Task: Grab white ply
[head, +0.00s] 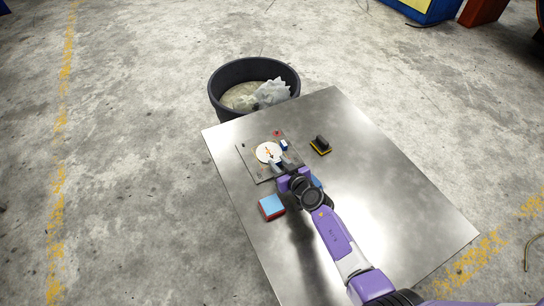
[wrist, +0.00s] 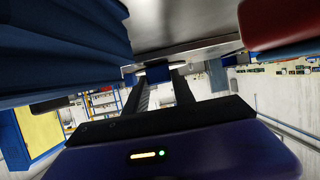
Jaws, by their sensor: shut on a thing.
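The white ply (head: 267,152) is a round, pale disc with orange marks, seen in the head view over a thin grey plate (head: 252,162) on the metal table. My gripper (head: 276,164) reaches to its near edge and is shut on it. I cannot tell whether the ply is lifted off the plate. In the wrist view my fingers (wrist: 160,84) point away with a narrow gap between them. The ply is not clearly seen there. A small blue thing (wrist: 157,74) shows beyond the fingertips.
A red-and-blue block (head: 271,207) lies left of my arm. A small blue-and-white piece (head: 284,145) is beyond the ply. A black-and-yellow tool (head: 320,145) stands to the right. A dark bin (head: 214,91) with crumpled pale material stands behind the table (head: 400,205), whose right side is clear.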

